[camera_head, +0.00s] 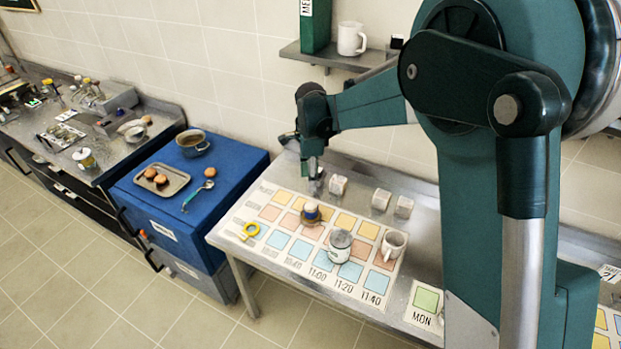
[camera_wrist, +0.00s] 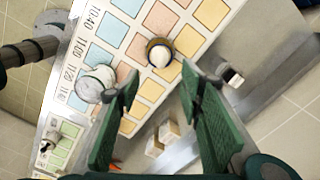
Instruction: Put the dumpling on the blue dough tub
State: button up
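A small round piece with a pale domed top and a dark blue and yellow band (camera_head: 311,212) stands on the coloured grid chart. It also shows in the wrist view (camera_wrist: 159,54); it may be the dumpling, but I cannot tell for sure. The blue dough tub (camera_head: 232,163) is the large blue box left of the metal table, with things on its flat top. My gripper (camera_head: 313,183) is above the table's back part, behind and above the pale piece. In the wrist view my gripper (camera_wrist: 160,85) is open, with nothing between its fingers.
On the tub are a tray (camera_head: 178,190) with brown round pieces, a bowl (camera_head: 192,143) and a spoon (camera_head: 197,194). A jar (camera_head: 340,246), a mug (camera_head: 393,244), a yellow ring-shaped item (camera_head: 250,230) and several pale blocks (camera_head: 381,199) are on the table.

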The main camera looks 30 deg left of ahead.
dwell(0.6)
jog(key=s+d+r+n+t, duration=0.1)
jog(key=d+r+n, duration=0.1)
jog(key=d+r, duration=0.6)
jog(key=s+d+r+n+t+y, duration=0.1)
jog(key=d+r, duration=0.3)
jog(key=d, duration=0.9)
jog(key=s+d+r+n+t, duration=0.1)
jog(key=d+r+n, duration=0.1)
jog(key=d+r, duration=0.6)
jog(key=s+d+f+n+t, duration=0.1)
jog(key=s+d+n+t, duration=0.1)
jog(key=s+d, duration=0.9)
jog(key=s+d+f+n+t+h, duration=0.1)
jog(key=s+d+n, duration=0.3)
jog(key=s+d, duration=0.7)
jog(key=d+t, duration=0.1)
jog(key=d, duration=0.6)
jog(key=shift+f, duration=0.25)
jog(key=shift+f, duration=0.2)
